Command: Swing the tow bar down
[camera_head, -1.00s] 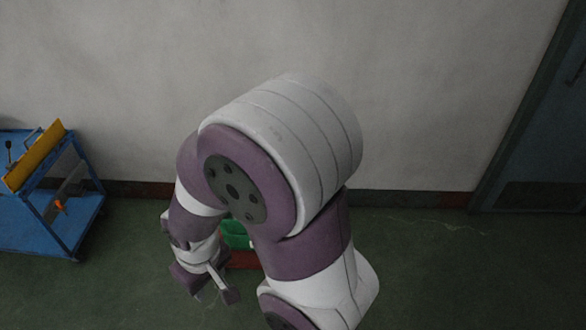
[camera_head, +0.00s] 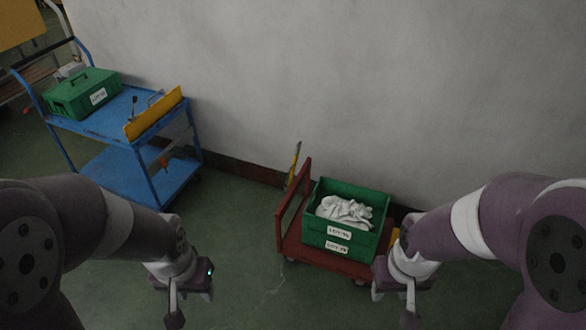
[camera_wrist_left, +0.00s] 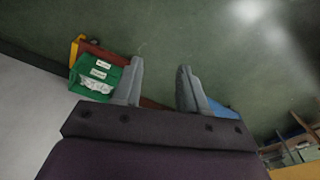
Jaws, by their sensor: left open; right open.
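A yellow and dark bar (camera_head: 294,162) stands upright, slightly tilted, near the wall behind the left end of the red cart (camera_head: 330,262). Another yellow part (camera_head: 396,234) shows at the cart's right end, partly hidden by my right arm; a yellow part also shows at the cart's end in the left wrist view (camera_wrist_left: 76,48). I cannot tell which is the tow bar. My left gripper (camera_head: 188,300) is open and empty over the floor, left of the cart; its fingers show apart in the left wrist view (camera_wrist_left: 162,88). My right gripper (camera_head: 396,298) is open, in front of the cart's right end.
A blue trolley (camera_head: 105,125) carrying a green box (camera_head: 82,95) stands back left. Floor between them is clear.

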